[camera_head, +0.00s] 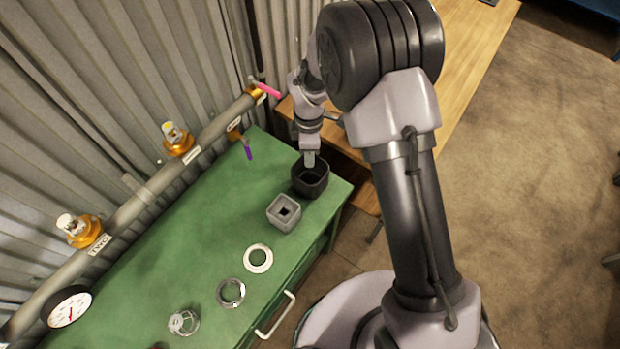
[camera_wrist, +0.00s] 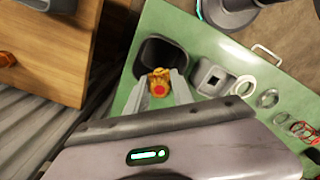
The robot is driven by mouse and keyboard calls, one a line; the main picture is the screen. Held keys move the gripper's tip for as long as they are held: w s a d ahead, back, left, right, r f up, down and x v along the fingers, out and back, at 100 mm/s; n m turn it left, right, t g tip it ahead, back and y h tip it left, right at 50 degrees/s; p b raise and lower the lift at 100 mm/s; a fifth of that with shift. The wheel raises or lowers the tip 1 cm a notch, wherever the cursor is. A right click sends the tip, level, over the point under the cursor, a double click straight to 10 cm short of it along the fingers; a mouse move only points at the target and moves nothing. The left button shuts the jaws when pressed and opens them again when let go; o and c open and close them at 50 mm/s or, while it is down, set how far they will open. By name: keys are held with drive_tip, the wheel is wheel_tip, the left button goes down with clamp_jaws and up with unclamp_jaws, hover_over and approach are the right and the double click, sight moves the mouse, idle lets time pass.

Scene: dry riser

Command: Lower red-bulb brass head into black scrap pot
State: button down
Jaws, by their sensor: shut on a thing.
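In the wrist view my gripper (camera_wrist: 162,92) is shut on a brass head (camera_wrist: 158,76) with a red bulb (camera_wrist: 159,89) showing between the fingers. The black scrap pot (camera_wrist: 166,52) lies just past the fingertips, with the head overlapping its near edge in this view. In the head view the pot (camera_head: 311,176) stands at the far right end of the green bench, and my gripper (camera_head: 309,160) points down over its opening. The brass head is hidden in the head view. I cannot tell how far it is inside the pot.
A grey square block with a hole (camera_head: 284,213) stands close to the pot. A pale ring (camera_head: 258,258), a darker ring (camera_head: 230,293) and a small cage (camera_head: 183,322) lie on the green bench (camera_head: 150,290). A pipe with brass fittings (camera_head: 180,140) runs along the corrugated wall.

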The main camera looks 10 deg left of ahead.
drive_tip(key=b, duration=0.6)
hover_over(309, 184)
drive_tip(key=shift+f, duration=4.35)
drive_tip(key=shift+f+b, duration=1.85)
drive_tip(key=shift+f, duration=0.65)
drive_tip(key=c, duration=1)
unclamp_jaws()
